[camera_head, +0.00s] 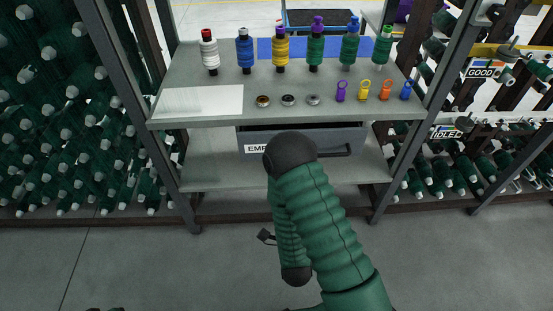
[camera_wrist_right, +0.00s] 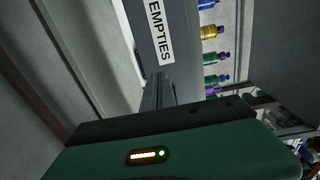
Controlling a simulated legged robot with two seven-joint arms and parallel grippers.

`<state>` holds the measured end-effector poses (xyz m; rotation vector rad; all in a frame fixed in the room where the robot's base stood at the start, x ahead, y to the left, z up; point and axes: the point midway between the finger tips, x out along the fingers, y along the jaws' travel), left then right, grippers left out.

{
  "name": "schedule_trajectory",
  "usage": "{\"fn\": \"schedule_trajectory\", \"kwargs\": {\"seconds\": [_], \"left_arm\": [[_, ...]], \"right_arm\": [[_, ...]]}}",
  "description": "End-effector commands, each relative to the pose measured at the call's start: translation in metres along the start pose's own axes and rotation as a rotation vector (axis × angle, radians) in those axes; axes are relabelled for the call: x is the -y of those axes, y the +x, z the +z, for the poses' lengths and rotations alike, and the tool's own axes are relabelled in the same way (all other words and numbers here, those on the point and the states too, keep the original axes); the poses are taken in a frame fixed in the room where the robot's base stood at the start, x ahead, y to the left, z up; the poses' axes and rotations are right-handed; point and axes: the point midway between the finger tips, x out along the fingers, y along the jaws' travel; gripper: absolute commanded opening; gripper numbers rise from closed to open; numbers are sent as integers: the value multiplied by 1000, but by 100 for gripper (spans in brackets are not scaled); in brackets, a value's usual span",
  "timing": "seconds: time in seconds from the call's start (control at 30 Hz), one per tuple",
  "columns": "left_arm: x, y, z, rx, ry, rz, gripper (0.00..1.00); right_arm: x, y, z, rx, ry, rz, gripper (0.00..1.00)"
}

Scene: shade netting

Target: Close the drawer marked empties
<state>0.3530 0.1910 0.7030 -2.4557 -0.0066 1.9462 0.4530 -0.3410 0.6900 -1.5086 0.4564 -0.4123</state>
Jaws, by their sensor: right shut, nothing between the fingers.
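The drawer front (camera_head: 345,138) is grey and sits under the worktop. A dark strip shows between the worktop and the drawer's top edge; how far the drawer stands out is hard to tell. In the right wrist view the label (camera_wrist_right: 160,32) reads "EMPTIES" in full. My right gripper (camera_wrist_right: 158,88) is shut and empty, pointing toward the drawer front near the label; contact is unclear. My left gripper is not in view.
The worktop (camera_head: 300,80) bears several thread spools, rings, small coloured tools and a white sheet (camera_head: 200,101). A lower shelf (camera_head: 215,176) lies under the drawer. Metal posts (camera_head: 411,140) flank the bench, with racks of green spools on both sides. The floor in front is clear.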

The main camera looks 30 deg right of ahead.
Motion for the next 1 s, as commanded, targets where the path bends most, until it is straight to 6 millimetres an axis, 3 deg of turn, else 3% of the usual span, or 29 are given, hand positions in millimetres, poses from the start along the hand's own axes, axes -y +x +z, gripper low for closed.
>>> {"fn": "schedule_trajectory", "kwargs": {"seconds": [0.17,0.37,0.5,0.57,0.8,1.0], "left_arm": [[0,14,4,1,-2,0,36],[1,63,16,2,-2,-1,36],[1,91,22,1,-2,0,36],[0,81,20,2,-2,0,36],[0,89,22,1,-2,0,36],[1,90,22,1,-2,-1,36]], "right_arm": [[6,14,-1,-4,2,-25,0],[0,40,2,5,-1,-36,0],[2,70,1,4,-1,-37,0],[10,82,1,3,-2,-31,0],[10,121,2,5,-2,-27,0],[12,130,2,7,-3,-25,0]]}}
